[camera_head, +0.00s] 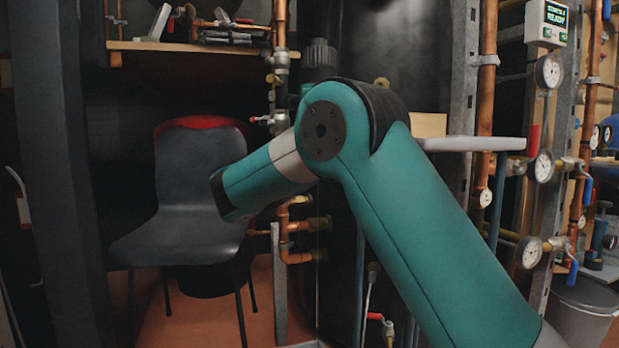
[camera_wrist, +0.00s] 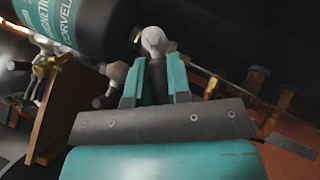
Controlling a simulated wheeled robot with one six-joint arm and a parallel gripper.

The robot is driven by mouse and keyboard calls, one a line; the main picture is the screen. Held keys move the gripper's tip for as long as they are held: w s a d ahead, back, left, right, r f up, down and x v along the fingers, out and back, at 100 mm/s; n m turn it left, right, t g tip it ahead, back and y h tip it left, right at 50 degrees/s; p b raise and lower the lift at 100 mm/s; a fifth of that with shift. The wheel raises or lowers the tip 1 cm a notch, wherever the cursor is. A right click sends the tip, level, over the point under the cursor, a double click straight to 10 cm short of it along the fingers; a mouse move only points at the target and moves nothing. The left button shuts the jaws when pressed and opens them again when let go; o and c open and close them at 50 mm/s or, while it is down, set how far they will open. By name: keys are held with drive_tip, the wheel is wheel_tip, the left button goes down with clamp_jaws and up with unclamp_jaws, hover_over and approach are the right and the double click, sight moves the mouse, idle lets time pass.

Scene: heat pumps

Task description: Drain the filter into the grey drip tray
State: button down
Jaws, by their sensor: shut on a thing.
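The filter (camera_wrist: 75,22) is a black cylinder with a teal label reading "MAGNETIC" at the upper left of the wrist view. My gripper (camera_wrist: 155,68) has its teal fingers shut on a narrow dark handle (camera_wrist: 155,82), with a pale grey rounded fitting (camera_wrist: 153,40) just beyond the fingertips. I cannot tell for sure which part of the filter or piping this handle belongs to. A second small grey fitting with a dark knob (camera_wrist: 112,80) is just left of the fingers. In the head view my gripper is hidden behind my arm. I cannot make out the grey drip tray.
A dark grey chair (camera_head: 200,170) stands at left on the orange floor. Copper pipes and valves (camera_head: 292,240) run behind my arm. A white shelf (camera_head: 470,143) juts out at right, near pressure gauges (camera_head: 543,165). A grey bin (camera_head: 585,310) stands at lower right.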

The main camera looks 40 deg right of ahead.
drive_tip(key=f+n+t+b, duration=0.1)
drive_tip(key=n+b, duration=0.1)
drive_tip(key=b, duration=0.1)
drive_tip(key=shift+d+f+h, duration=0.2)
drive_tip(key=shift+h, duration=0.2)
drive_tip(key=shift+s+d+f+n+t+y+b, duration=0.15)
drive_tip(key=shift+d+n+t+y+b, duration=0.4)
drive_tip(key=shift+n+t, duration=1.35)
drive_tip(key=shift+s+d+n+t+y+b, duration=0.2)
drive_tip(key=shift+n+t+y+b, duration=0.55)
drive_tip(key=shift+n+t, duration=1.15)
drive_tip(key=shift+s+d+f+n+t+y+b, duration=0.1)
drive_tip(key=shift+d+n+t+y+b, duration=0.45)
drive_tip(key=shift+n+t, duration=1.35)
drive_tip(key=shift+a+n+g+y, duration=0.1)
drive_tip(key=shift+n+g+y, duration=0.15)
drive_tip(key=shift+n+g, duration=0.45)
drive_tip(key=c, duration=1.4)
unclamp_jaws()
drive_tip(key=shift+o, duration=0.2)
drive_tip(key=shift+d, duration=0.2)
